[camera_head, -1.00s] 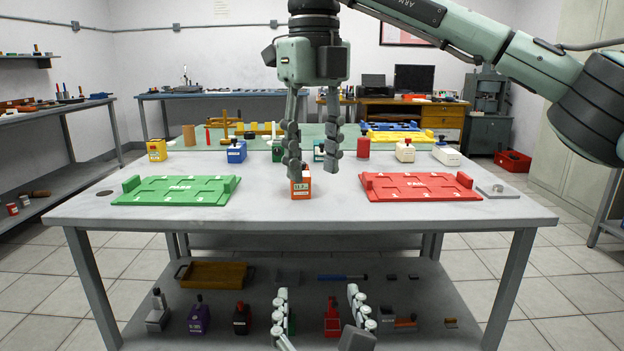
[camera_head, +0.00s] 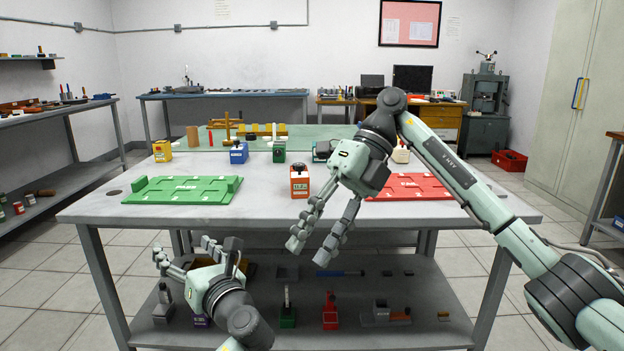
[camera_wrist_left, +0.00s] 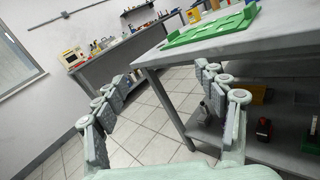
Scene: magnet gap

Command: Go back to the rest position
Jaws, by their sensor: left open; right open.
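My left gripper (camera_head: 184,250) is low at the left in the head view, in front of the table's lower shelf. It is open and empty; its spread fingers also show in the left wrist view (camera_wrist_left: 160,95). My right gripper (camera_head: 311,250) points down in front of the table's near edge, open with nothing between its fingers. The orange block (camera_head: 299,183) stands upright on the table between the green tray (camera_head: 182,190) and the red tray (camera_head: 415,187). The right gripper is apart from it, nearer and lower. My right arm hides part of the red tray.
The table (camera_head: 260,211) has a front edge close to both grippers. Its lower shelf (camera_head: 390,290) holds several small items, including a red one (camera_head: 330,311) and a green one (camera_head: 287,309). Several coloured blocks stand along the table's back. Floor to the left is clear.

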